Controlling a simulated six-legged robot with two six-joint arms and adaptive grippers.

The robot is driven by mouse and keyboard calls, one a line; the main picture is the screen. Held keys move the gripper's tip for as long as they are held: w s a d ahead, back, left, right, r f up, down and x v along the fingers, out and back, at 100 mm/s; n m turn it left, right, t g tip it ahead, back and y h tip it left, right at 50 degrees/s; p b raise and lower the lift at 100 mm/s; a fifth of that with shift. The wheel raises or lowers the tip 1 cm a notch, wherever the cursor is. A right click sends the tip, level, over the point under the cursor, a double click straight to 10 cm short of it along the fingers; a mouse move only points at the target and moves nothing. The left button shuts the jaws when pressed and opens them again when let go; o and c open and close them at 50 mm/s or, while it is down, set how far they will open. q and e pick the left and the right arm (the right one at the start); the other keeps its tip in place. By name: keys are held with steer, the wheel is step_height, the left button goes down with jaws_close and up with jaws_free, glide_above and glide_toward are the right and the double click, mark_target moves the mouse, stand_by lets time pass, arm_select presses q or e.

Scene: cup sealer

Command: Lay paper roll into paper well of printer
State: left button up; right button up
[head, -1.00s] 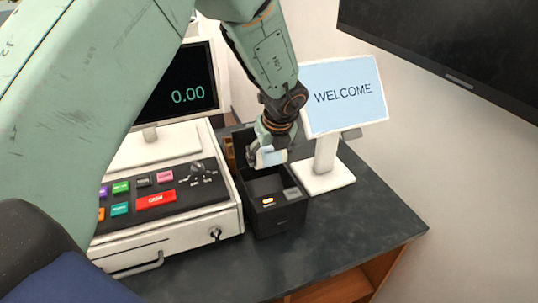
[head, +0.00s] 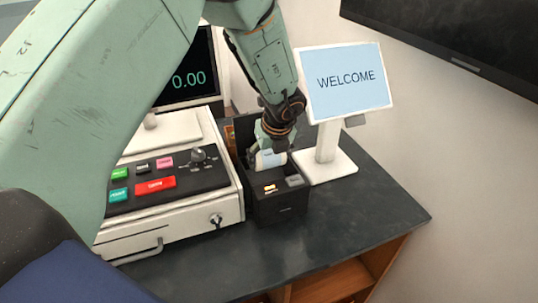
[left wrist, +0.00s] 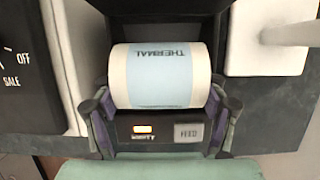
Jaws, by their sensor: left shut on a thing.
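The paper roll (left wrist: 161,75) is white with a light blue band marked THERMAL. It lies sideways between the fingers of my left gripper (left wrist: 160,108), which is shut on it. In the head view the roll (head: 268,159) shows just under my left gripper (head: 270,146), at the printer's opening. The printer (head: 279,208) is a black box with a lit orange light and a grey FEED button; these also show in the left wrist view below the roll. Its raised dark lid (head: 243,130) stands behind. I cannot tell whether the roll touches the well floor. My right gripper is not in view.
The cash register (head: 180,225) with coloured keys stands close on the printer's left. A WELCOME display (head: 345,85) on a white stand (head: 326,165) is close on its right. The dark counter (head: 350,225) is clear in front and at right.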

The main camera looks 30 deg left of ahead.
arm_select(q)
steer(key=shift+w+f+b, duration=0.2)
steer(key=shift+f+b, duration=0.3)
steer(key=shift+f, duration=0.35)
steer(key=shift+w+f+b, duration=0.2)
steer(key=shift+f+b, duration=0.25)
steer(key=shift+f, duration=0.4)
steer(key=shift+s+f+b, duration=0.3)
steer(key=shift+f+b, duration=0.45)
steer(key=shift+f, duration=0.2)
steer(key=shift+w+f+b, duration=0.25)
steer(key=shift+f+b, duration=0.5)
steer(key=shift+f, duration=0.55)
steer(key=shift+s+f+b, duration=0.2)
steer(key=shift+f+b, duration=0.15)
steer(key=shift+f, duration=0.05)
steer(key=shift+w+f, duration=0.1)
steer(key=shift+w, duration=0.1)
steer(key=shift+s, duration=0.15)
steer(key=o, duration=1.4)
steer(key=shift+c, duration=0.2)
steer(key=shift+r, duration=0.2)
